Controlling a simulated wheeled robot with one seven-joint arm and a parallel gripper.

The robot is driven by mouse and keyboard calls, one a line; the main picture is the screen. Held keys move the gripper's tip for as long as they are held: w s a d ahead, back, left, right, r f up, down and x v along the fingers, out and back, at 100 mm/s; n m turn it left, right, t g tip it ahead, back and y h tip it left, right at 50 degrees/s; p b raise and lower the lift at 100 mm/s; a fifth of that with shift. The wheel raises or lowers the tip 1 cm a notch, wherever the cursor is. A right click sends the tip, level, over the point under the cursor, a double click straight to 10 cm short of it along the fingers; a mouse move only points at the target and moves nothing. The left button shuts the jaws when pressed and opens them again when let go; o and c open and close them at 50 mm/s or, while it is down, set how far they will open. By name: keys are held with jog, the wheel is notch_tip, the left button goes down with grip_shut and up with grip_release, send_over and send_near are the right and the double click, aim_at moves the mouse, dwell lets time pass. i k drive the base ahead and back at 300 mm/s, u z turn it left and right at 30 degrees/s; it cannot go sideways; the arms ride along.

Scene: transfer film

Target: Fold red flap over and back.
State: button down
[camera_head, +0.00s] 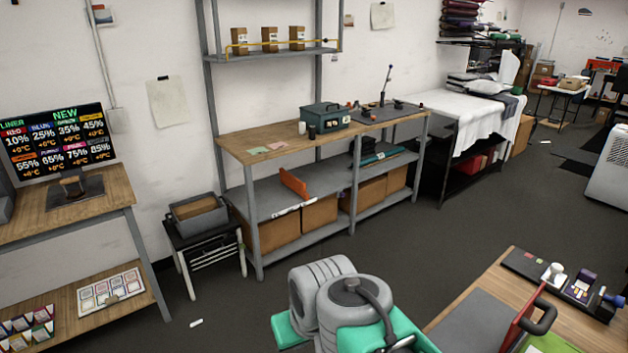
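A red panel (523,320), likely the red flap, stands raised at a slant on the wooden table at the lower right. It is seen nearly edge-on, and the bottom of the picture cuts it off. A black curved handle (541,314) is beside it. A flat grey surface (474,322) lies to its left, and a bit of green (552,343) shows to its right. Grey and teal links of my arm fill the bottom middle, left of this table. My gripper is not in view.
The wooden table (490,285) also bears a dark tray (528,263) with a white cup (555,271) and small items. A workbench (245,150) with shelves stands along the wall, with an orange panel (294,184) on its shelf. The floor (400,255) between them is mostly clear.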

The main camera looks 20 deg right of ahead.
aim_at(521, 323)
jog(key=k, duration=1.2)
jog(key=z, duration=0.65)
jog(key=i, duration=0.55)
jog(key=u, duration=0.2)
